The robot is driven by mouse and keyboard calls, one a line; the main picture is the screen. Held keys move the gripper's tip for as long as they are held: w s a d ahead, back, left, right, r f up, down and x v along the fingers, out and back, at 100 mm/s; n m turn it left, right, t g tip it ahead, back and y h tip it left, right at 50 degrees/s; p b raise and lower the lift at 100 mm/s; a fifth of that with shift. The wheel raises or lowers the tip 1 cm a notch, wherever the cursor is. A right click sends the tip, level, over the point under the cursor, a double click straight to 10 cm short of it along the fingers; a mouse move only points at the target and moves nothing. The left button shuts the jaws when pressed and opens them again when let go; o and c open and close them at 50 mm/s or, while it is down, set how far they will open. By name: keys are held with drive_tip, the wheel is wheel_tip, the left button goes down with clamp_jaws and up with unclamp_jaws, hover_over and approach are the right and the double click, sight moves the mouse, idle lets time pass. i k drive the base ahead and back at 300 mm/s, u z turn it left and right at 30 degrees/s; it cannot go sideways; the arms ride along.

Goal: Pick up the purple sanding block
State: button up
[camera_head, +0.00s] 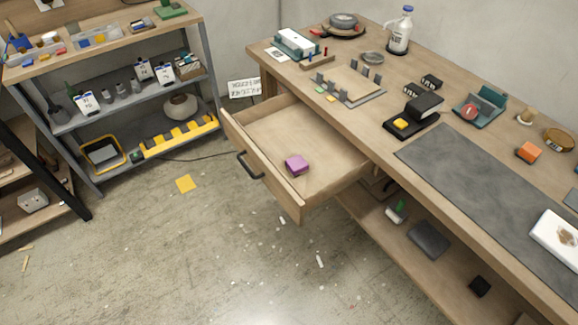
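A small purple block (296,165), which looks like the sanding block, lies in the open drawer (325,142) of the wooden workbench. It rests on the drawer's bare floor, close to the front panel with the dark handle (249,165). Nothing covers it, and no other object shows in the drawer. My gripper is not in view.
The workbench top (310,83) carries a bottle (400,32), a black device (414,112), an orange block (529,152) and a grey mat (490,185). Shelves (135,95) stand at the left. The floor (200,250) before the drawer is mostly clear, with scattered scraps.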

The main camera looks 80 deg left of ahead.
sight(296, 165)
drive_tip(key=u, duration=2.3)
drive_tip(key=k, duration=0.6)
drive_tip(key=u, duration=0.7)
drive_tip(key=i, duration=0.55)
drive_tip(key=u, duration=0.85)
drive_tip(key=i, duration=1.6)
drive_tip(key=z, duration=0.95)
drive_tip(key=i, duration=0.3)
drive_tip(key=z, duration=0.35)
